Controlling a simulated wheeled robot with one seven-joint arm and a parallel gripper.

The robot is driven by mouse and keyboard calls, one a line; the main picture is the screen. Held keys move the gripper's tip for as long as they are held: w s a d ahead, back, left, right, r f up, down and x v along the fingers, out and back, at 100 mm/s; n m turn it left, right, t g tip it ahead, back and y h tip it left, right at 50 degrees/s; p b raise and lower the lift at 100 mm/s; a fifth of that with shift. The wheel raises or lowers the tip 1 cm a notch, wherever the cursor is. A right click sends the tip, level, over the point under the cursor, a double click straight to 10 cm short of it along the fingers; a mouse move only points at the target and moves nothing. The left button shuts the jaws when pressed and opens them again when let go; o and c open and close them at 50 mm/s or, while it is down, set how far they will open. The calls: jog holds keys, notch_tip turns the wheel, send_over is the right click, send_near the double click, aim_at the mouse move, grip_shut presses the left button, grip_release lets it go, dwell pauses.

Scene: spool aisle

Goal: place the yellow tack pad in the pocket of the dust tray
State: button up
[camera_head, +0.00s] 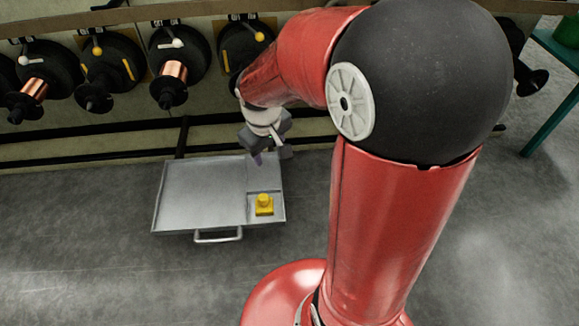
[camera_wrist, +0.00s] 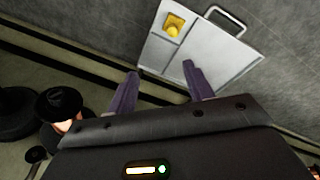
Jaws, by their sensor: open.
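The yellow tack pad (camera_head: 264,205) rests in the small pocket at the lower right corner of the dust tray (camera_head: 200,192). In the wrist view the pad (camera_wrist: 174,25) shows in a corner compartment of the tray (camera_wrist: 205,52). It has a square base with a round knob on top. My gripper (camera_head: 266,158) is over the tray's far right edge, apart from the pad. In the wrist view my gripper (camera_wrist: 158,80) has its two purple fingers spread, with nothing between them.
The grey tray lies on the floor with its wire handle (camera_head: 218,236) at the front. Behind it stands a rack with several dark spools, some with copper wire (camera_head: 173,72). A rail (camera_head: 90,140) runs behind the tray. The floor at left is clear.

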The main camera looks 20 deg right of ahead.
jog(key=s+r+m+t, duration=0.1)
jog(key=s+r+m, duration=0.1)
jog(key=s+r, duration=0.3)
jog(key=s+a+r+m+t+y, duration=0.1)
jog(key=s+r+m+t, duration=0.1)
jog(key=s+r, duration=0.4)
jog(key=s, duration=0.5)
jog(key=shift+r, duration=0.25)
jog(key=shift+a, duration=0.1)
notch_tip(320, 180, up, 7)
jog(key=p, duration=0.7)
jog(key=shift+r, duration=0.2)
